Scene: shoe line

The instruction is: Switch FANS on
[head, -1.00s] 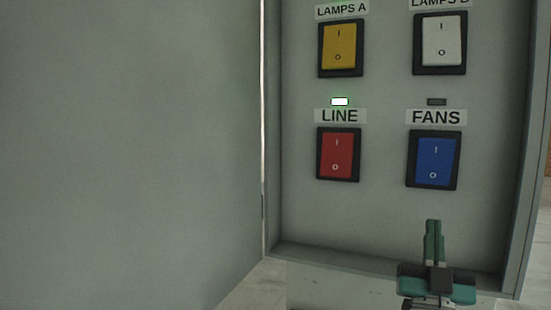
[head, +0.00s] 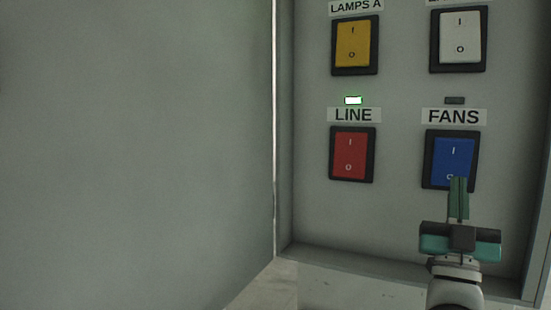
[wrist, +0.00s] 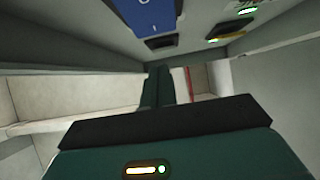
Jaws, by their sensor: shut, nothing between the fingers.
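The blue FANS rocker switch (head: 452,154) sits in a black frame at the lower right of the grey panel, under its FANS label (head: 454,116). The small lamp (head: 454,100) above the label is dark. My gripper (head: 458,184) is shut and empty, its green fingertips overlapping the bottom of the blue switch in the head view. I cannot tell whether they touch it. In the wrist view the blue switch (wrist: 147,14) is at the top, above and beyond the fingers (wrist: 157,72).
The yellow LAMPS A switch (head: 354,43) and a white switch (head: 459,37) are above. A large grey door-like surface (head: 130,150) fills the left.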

